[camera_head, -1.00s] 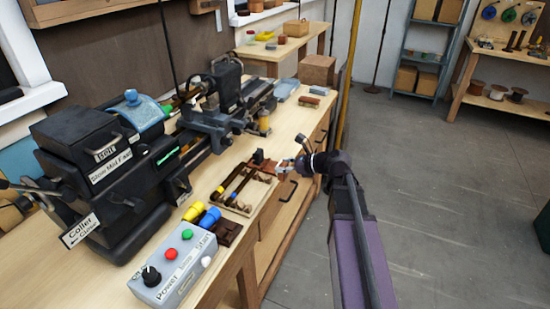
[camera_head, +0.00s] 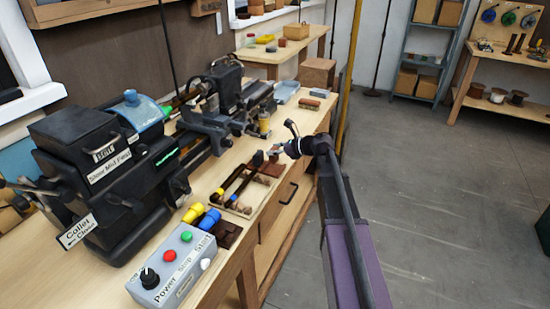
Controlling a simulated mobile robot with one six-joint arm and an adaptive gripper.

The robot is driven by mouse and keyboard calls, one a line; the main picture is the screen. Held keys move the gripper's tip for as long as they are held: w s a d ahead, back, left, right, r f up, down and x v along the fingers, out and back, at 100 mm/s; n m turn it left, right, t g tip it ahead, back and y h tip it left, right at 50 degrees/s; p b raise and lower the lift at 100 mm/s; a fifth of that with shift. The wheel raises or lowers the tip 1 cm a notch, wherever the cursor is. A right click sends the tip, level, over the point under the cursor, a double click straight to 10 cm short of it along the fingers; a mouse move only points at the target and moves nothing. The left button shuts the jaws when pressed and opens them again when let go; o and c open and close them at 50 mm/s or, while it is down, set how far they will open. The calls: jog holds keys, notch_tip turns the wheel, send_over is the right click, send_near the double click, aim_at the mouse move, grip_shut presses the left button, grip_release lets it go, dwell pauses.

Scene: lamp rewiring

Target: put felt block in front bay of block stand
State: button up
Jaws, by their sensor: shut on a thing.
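My gripper (camera_head: 278,151) is over the right part of the lathe bench, beyond the tool tray. It is shut on a small dark brown piece (camera_head: 273,157) that looks like the felt block; the fingers partly hide it. A low reddish-brown wooden piece (camera_head: 271,169) lies just below the gripper and may be the block stand. Its bays are too small to make out. A small dark upright block (camera_head: 258,158) stands just left of the gripper. I cannot tell whether the held piece touches the wooden piece.
A shallow wooden tray (camera_head: 232,205) with dark tools lies nearer. A dark holder (camera_head: 226,232) with yellow and blue handles and a grey control box (camera_head: 174,264) stand closer still. The black lathe (camera_head: 100,170) fills the left. A brown block (camera_head: 309,103) lies farther back.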

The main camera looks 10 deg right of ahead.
aim_at(277, 156)
jog(key=shift+f, duration=0.1)
jog(key=shift+f+b, duration=1.7)
jog(key=shift+b, duration=0.1)
jog(key=shift+f, duration=0.2)
jog(key=o, duration=1.2)
jog(key=shift+r, duration=0.1)
jog(key=shift+c, duration=0.2)
jog(key=shift+r, duration=0.1)
jog(key=shift+r, duration=0.15)
jog(key=p+v, duration=0.4)
jog(key=v, duration=0.8)
jog(key=shift+p, duration=0.3)
